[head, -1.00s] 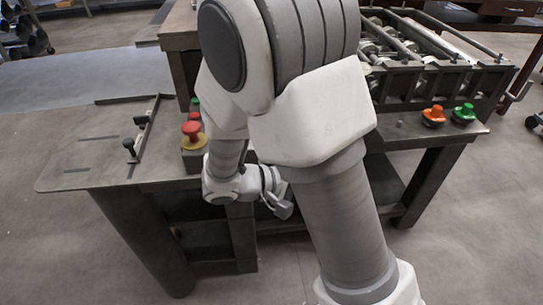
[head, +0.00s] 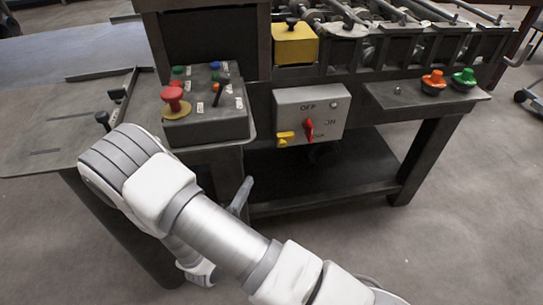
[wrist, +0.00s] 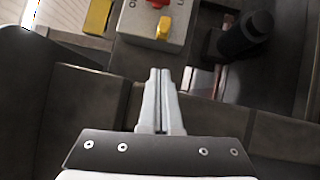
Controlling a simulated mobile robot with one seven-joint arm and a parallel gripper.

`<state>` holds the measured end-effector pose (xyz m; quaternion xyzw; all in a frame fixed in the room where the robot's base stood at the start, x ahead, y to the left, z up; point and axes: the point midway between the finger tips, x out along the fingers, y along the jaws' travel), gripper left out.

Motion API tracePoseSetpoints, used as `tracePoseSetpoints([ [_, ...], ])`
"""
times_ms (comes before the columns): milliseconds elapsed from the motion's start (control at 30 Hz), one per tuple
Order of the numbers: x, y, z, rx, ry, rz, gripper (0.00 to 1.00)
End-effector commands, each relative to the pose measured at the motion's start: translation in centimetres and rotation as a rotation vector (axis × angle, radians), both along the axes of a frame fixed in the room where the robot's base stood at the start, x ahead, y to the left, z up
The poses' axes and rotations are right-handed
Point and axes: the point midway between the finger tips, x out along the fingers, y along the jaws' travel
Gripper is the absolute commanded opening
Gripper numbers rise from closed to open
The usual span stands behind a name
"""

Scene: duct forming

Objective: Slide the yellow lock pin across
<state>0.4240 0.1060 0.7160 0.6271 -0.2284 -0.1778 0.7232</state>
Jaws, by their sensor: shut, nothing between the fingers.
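The yellow lock pin (head: 285,138) sits at the lower left of a grey switch box (head: 290,100) on the machine's front. The box has a red rotary handle (head: 309,130) with OFF and ON labels. In the wrist view the yellow pin (wrist: 164,28) is at the top, just below the red handle (wrist: 158,3). My gripper (wrist: 159,72) is shut and empty, its fingertips pointing toward the pin and apart from it. In the head view my gripper (head: 242,193) is partly hidden by my arm, below and left of the box.
A control box (head: 205,118) with a red emergency button (head: 174,97) stands left of the switch box. A yellow block (head: 295,45) is above. Orange (head: 433,82) and green (head: 464,79) knobs are at the right. A lower shelf (head: 330,180) lies beneath the machine.

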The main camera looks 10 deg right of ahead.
Motion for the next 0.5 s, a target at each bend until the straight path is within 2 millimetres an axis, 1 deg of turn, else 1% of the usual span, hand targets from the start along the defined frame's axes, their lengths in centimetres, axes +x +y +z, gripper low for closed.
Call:
tracePoseSetpoints([
  [33,-0.03,0.18,-0.37,-0.002,-0.001,0.011,0.00],
  [100,-0.02,0.32,-0.49,-0.001,-0.002,0.019,0.00],
  [400,0.01,0.31,-0.46,-0.001,-0.002,0.019,0.00],
  [500,0.33,0.11,-0.44,0.000,-0.002,0.019,0.00],
])
